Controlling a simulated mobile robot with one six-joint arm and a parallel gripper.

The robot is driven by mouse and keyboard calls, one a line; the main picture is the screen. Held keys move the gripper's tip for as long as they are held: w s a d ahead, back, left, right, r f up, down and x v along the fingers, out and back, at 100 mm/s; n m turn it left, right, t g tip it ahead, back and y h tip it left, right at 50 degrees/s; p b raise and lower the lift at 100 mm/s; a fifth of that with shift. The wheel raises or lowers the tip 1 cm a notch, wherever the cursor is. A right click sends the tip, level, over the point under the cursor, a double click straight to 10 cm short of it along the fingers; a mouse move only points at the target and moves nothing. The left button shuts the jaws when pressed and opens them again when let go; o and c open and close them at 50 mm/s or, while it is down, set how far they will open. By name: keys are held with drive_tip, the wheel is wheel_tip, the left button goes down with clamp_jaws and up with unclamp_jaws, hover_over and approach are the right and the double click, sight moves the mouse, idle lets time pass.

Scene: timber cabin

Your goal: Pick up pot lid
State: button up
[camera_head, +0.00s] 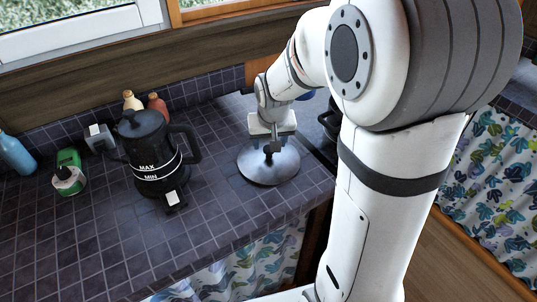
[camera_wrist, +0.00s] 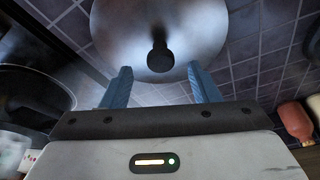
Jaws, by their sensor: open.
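The pot lid (camera_head: 262,169) is a round, shiny grey metal disc with a dark knob, lying on the dark tiled counter. In the wrist view the lid (camera_wrist: 120,30) fills the upper middle, with its black knob (camera_wrist: 160,56) near the centre line. My gripper (camera_head: 270,140) is above the lid, pointing down close to the knob. In the wrist view my gripper (camera_wrist: 161,85) shows two blue fingers spread apart, with nothing between them. The knob appears just beyond the fingertips, roughly centred between them. Whether the fingers touch the lid cannot be told.
A black kettle (camera_head: 147,150) stands left of the lid. A dark pot (camera_head: 329,122) is partly hidden behind my arm. The tiled counter (camera_head: 110,245) is clear at the front.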

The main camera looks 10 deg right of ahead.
sight(269, 155)
drive_tip(key=x, duration=0.4)
drive_tip(key=shift+w+f, duration=0.15)
drive_tip(key=c, duration=1.2)
